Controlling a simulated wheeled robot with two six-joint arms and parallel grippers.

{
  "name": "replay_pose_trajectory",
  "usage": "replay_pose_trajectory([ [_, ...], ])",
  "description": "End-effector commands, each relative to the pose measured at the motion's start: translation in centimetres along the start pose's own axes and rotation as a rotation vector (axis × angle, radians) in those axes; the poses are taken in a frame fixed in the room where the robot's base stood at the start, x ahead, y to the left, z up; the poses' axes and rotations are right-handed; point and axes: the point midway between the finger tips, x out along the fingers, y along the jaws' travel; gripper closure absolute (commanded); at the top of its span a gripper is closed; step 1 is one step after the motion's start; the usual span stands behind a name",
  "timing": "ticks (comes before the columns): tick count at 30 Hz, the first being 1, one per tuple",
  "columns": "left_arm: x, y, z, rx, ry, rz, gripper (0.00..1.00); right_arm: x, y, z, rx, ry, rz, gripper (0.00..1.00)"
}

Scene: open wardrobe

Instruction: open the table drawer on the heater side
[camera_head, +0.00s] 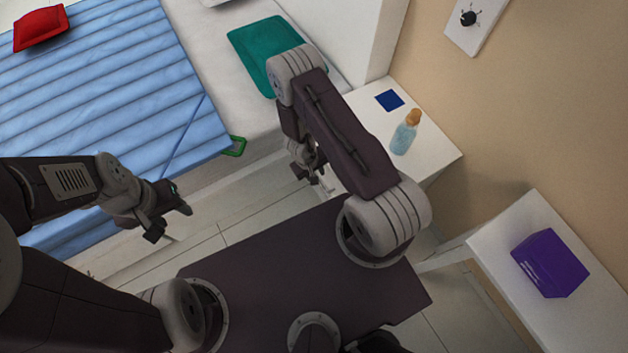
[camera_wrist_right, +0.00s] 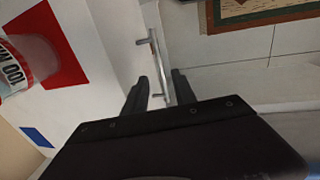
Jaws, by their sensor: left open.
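A white table (camera_head: 436,152) stands beside the bed, in the right half of the head view. In the right wrist view a slim metal bar handle (camera_wrist_right: 154,55) sits on its white drawer front (camera_wrist_right: 115,35). My right gripper (camera_wrist_right: 160,80) is open there, its two fingers on either side of the handle's lower part with gaps visible. In the head view the right gripper (camera_head: 312,172) is low by the table's near left side, partly hidden by my forearm. My left gripper (camera_head: 168,215) is open and empty beside the bed. I cannot tell which side the heater is on.
A bottle with an orange cap (camera_head: 405,135) and a blue square (camera_head: 389,100) are on the table top. A bed with a blue striped cover (camera_head: 120,80) fills the upper left. Another white table with a purple box (camera_head: 550,262) is at right. Some tiled floor is free.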

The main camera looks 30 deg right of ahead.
Motion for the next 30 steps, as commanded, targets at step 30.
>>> replay_pose_trajectory([
  [30,2.5,-0.1,0.3,0.0,0.0,0.0,0.53,7.5,-0.1,0.1,0.001,-0.001,-0.001,1.0],
])
